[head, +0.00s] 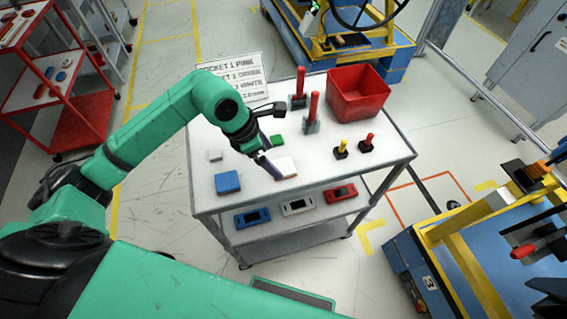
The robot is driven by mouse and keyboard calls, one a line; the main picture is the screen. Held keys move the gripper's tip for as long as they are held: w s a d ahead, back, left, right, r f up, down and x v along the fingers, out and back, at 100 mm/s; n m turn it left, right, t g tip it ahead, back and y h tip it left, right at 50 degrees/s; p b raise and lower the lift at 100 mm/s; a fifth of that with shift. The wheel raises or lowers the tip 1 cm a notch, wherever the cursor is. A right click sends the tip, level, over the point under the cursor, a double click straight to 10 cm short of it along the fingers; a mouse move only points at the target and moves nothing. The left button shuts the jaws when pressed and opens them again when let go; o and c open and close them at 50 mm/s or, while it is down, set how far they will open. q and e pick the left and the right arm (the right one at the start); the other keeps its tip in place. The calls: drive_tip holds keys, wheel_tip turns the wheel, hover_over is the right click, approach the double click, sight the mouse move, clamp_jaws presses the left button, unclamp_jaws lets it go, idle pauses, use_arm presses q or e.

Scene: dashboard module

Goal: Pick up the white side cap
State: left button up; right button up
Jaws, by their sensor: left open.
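A larger white block (286,166) lies flat on the top of the grey cart (330,186). A smaller white block (214,155) lies on the cart's left part; I cannot tell from the shapes which is the side cap. My left gripper (270,168) reaches down from the left, and its fingers are at the left edge of the larger white block. The gripper is open; I cannot tell whether it touches the block, and the fingers overlap part of it in view. My right gripper is not in view.
A blue block (228,182) and a small green block (278,141) lie nearby. Red-handled tools (312,112), a red bin (358,93) and yellow and red plungers (341,148) stand farther right. A sign (235,80) stands behind. The lower shelf holds several coloured modules (297,205).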

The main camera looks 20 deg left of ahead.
sight(283, 166)
use_arm(q)
drive_tip(key=p+x, duration=0.1)
drive_tip(key=x, duration=0.2)
drive_tip(key=p+x, duration=0.1)
drive_tip(key=x, duration=0.1)
drive_tip(key=shift+w+d+p, duration=0.2)
drive_tip(key=shift+w+p, duration=0.1)
drive_tip(key=shift+p, duration=0.05)
drive_tip(key=shift+w+d+f, duration=0.1)
drive_tip(key=shift+f, duration=0.25)
drive_tip(key=c, duration=1.4)
drive_tip(key=shift+r, duration=0.15)
